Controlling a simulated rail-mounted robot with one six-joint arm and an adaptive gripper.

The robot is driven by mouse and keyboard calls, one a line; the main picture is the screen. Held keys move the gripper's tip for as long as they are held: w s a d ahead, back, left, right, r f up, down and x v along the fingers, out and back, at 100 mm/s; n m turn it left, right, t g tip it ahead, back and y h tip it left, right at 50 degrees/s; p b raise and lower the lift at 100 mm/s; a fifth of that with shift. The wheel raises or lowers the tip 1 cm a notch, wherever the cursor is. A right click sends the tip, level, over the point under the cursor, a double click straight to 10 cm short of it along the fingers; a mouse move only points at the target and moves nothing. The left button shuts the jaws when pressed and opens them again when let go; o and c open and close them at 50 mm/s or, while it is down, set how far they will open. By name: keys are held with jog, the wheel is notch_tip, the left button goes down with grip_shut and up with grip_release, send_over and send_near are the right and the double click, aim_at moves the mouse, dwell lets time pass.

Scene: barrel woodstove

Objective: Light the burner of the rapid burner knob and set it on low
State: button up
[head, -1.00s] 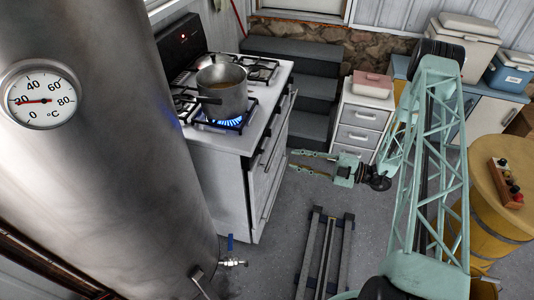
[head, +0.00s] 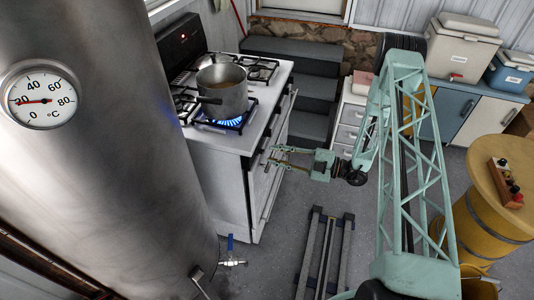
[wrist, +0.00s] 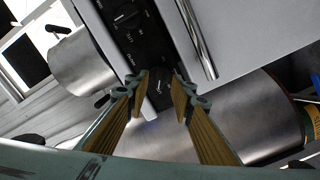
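The white stove (head: 222,150) stands left of centre in the head view. A blue flame (head: 230,123) burns under the grey pot (head: 221,90) on its front burner. My gripper (head: 271,156) is open and empty, close to the stove's front. In the wrist view, my gripper (wrist: 158,78) points its two spread fingers at the black control panel (wrist: 145,45). One dark knob (wrist: 127,18) shows on the panel above the fingers. Other panel parts between the fingertips are too dark to make out, and I cannot tell which knob is the rapid burner's.
A bright oven handle (wrist: 195,40) lies right of my fingers in the wrist view. A big steel tank (head: 110,150) fills the left of the head view. Grey steps (head: 292,50) stand behind the stove. A yellow barrel table (head: 500,170) is at the right.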

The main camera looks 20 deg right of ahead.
aim_at(260, 151)
jog(key=shift+x, duration=1.9)
jog(key=shift+c, duration=0.6)
grip_shut()
